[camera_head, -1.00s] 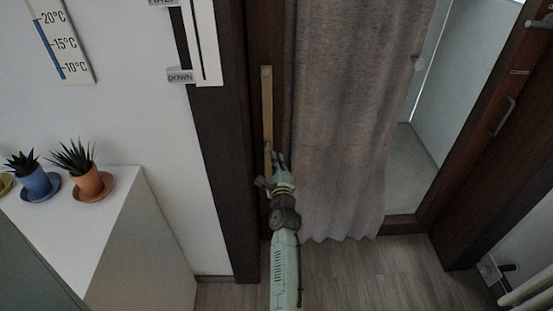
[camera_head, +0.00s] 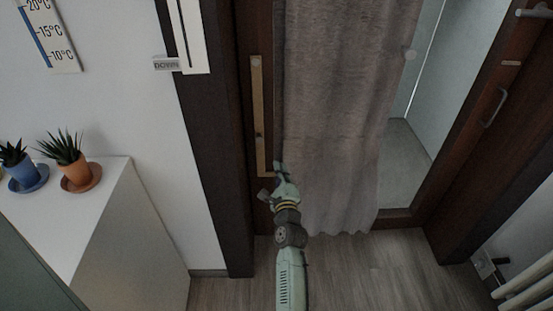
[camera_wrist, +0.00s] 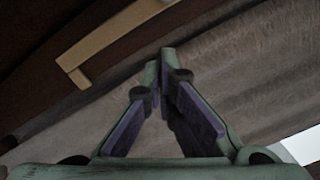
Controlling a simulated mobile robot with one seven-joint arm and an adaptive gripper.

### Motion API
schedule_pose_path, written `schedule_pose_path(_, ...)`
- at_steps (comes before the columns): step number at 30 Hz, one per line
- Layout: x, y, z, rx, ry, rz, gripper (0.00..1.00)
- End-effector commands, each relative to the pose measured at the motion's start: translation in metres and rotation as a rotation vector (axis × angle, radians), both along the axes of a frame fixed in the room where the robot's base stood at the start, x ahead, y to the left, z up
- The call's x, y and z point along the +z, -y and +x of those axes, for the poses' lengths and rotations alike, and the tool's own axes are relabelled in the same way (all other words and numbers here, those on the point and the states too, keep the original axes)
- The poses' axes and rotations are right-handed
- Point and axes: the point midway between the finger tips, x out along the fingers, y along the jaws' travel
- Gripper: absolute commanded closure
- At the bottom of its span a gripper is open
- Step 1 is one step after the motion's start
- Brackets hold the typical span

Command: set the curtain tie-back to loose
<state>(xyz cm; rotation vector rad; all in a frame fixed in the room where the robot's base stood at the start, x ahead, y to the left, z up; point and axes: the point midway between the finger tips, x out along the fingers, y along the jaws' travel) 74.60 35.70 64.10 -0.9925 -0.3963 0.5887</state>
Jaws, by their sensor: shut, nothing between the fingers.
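A narrow tan strip (camera_head: 257,95), which looks like the tie-back, hangs upright on the dark wooden frame at the left of the curtain. A small dot shows near its top and another lower down. Its lower end has a short bend to the right. The grey curtain (camera_head: 335,120) hangs long and straight, not gathered. My gripper (camera_head: 271,179) is just below the strip's lower end, near the curtain's left edge. In the wrist view my gripper (camera_wrist: 160,58) is shut with nothing in it. The strip (camera_wrist: 115,37) lies beyond it, upper left, apart from the fingers.
A white cabinet (camera_head: 105,200) with potted plants (camera_head: 65,150) stands at the left. A slider panel with a "DOWN" label (camera_head: 166,64) is on the wall above. A door handle (camera_head: 494,108) and a radiator (camera_head: 525,285) are at the right. The floor (camera_head: 370,275) below the curtain is clear.

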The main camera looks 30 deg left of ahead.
Motion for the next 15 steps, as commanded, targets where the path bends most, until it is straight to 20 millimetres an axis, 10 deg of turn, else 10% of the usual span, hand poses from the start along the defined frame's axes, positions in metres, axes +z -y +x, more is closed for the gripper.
schedule_pose_path(15,-0.002,0.025,-0.028,-0.004,0.000,0.000,1.00)
